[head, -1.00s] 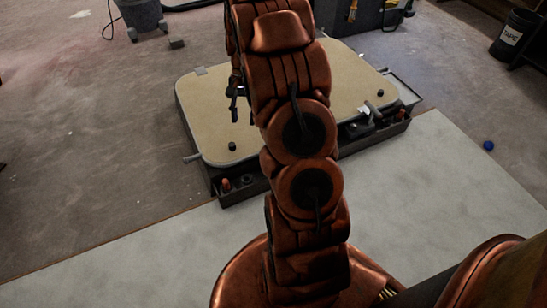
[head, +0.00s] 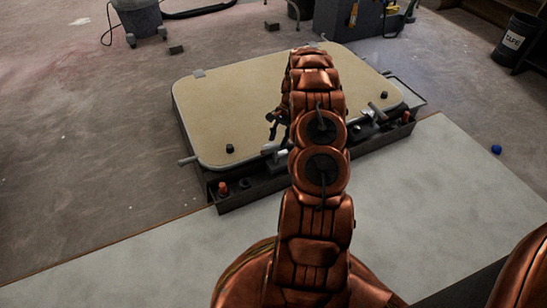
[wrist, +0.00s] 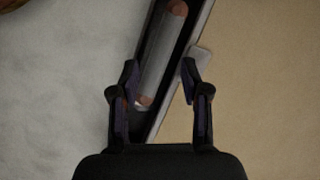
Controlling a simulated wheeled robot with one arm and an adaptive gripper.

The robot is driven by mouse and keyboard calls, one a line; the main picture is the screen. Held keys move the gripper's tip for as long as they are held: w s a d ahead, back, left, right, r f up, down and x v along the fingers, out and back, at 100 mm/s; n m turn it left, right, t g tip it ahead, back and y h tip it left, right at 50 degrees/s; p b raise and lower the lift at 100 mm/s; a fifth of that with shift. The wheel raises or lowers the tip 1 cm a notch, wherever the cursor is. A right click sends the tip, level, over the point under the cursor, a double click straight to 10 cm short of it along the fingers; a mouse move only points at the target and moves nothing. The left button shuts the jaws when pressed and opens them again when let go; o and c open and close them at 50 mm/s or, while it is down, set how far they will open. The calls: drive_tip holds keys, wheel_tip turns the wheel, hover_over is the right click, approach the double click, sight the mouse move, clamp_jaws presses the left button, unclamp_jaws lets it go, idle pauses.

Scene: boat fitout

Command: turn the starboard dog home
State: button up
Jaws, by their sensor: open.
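I cannot tell which is the starboard dog. My gripper (head: 278,124) is over the near part of the panel, partly hidden by my arm. In the wrist view my gripper (wrist: 160,76) is open, with a grey cylindrical bar with reddish-brown ends (wrist: 158,60) between or below its fingers. Contact cannot be told. A pale tab (wrist: 202,62) lies beside the right finger.
A dark trough (head: 270,183) runs along the panel's near edge, with orange-topped pegs (head: 223,187) at its ends. Black knobs (head: 230,148) stand on the panel. A bucket-like vacuum (head: 140,18), a dark box (head: 350,18) and a black tub (head: 513,38) stand behind. The pale floor in front is clear.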

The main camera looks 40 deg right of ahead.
sight(275, 155)
drive_tip(key=shift+b+x, duration=1.45)
drive_tip(key=shift+x, duration=2.55)
drive_tip(key=shift+s, duration=0.1)
clamp_jaws()
